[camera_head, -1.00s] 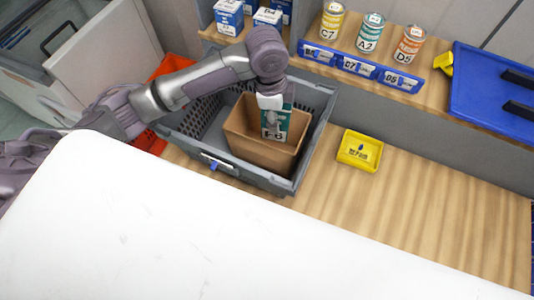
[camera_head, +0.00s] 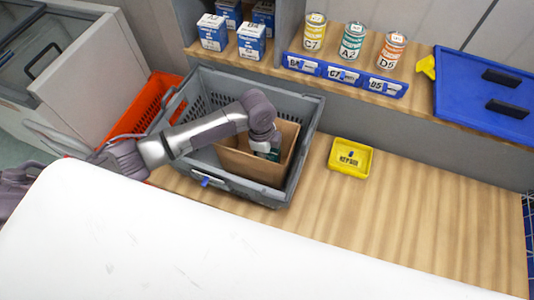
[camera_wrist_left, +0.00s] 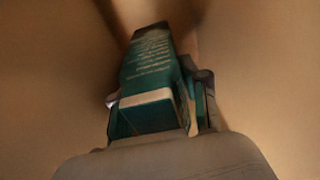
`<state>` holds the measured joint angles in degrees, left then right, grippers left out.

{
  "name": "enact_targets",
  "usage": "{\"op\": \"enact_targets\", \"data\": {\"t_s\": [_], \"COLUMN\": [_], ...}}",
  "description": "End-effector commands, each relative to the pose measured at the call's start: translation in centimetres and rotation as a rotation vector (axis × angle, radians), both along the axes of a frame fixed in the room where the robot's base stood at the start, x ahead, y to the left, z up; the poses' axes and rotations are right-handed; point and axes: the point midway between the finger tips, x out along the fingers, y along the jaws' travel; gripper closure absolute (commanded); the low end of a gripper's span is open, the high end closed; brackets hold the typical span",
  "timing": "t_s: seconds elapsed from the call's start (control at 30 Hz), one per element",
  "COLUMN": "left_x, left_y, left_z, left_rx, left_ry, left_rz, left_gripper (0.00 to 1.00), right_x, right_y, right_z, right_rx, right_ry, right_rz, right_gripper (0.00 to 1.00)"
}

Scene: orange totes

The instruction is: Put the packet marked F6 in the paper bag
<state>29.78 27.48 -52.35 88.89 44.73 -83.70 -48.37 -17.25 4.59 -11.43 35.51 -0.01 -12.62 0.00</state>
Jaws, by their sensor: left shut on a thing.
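The paper bag (camera_head: 242,165) is brown and open at the top, and stands inside a grey crate (camera_head: 297,90). The teal and white packet (camera_head: 268,153) is down inside the bag; its F6 mark is hidden in the head view now. My left gripper reaches into the bag from above and is mostly hidden by my wrist. In the left wrist view, my left gripper (camera_wrist_left: 158,95) is shut on the packet (camera_wrist_left: 150,65), with a finger on each side. Brown bag walls (camera_wrist_left: 60,60) surround it. I cannot tell whether the packet touches the bag's bottom. My right gripper is not in view.
A yellow tray (camera_head: 350,158) sits right of the crate on the wooden bench (camera_head: 420,205). An orange tote (camera_head: 148,108) stands left of the crate. Cans (camera_head: 352,42), blue-white boxes (camera_head: 251,40) and a blue lid (camera_head: 485,90) are on the shelf behind.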

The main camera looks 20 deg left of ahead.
Motion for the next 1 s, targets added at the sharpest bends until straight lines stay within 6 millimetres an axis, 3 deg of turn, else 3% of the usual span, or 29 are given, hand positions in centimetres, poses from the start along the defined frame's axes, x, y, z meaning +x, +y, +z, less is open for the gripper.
{"op": "enact_targets", "data": {"t_s": [0.37, 0.4, 0.53, 0.83, 1.0], "left_x": [0.0, 0.0, 0.0, 0.0, 0.1], "left_y": [0.0, 0.0, 0.0, 0.0, 0.1], "left_z": [-0.5, -0.4, -0.4, -0.3, 1.2], "left_rx": [0.0, 0.0, 0.0, 0.0, -0.001], "left_ry": [0.0, 0.0, 0.0, -0.001, -0.003], "left_rz": [-0.001, -0.001, -0.001, 0.0, -0.001], "left_gripper": [1.0, 0.5, 0.3, 0.3, 0.3], "right_x": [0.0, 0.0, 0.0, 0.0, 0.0], "right_y": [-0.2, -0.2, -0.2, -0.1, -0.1], "right_z": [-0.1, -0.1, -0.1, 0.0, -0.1], "right_rx": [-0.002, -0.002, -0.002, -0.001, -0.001], "right_ry": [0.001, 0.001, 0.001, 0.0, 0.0], "right_rz": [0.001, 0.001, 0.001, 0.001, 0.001], "right_gripper": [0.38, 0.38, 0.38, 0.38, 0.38]}}
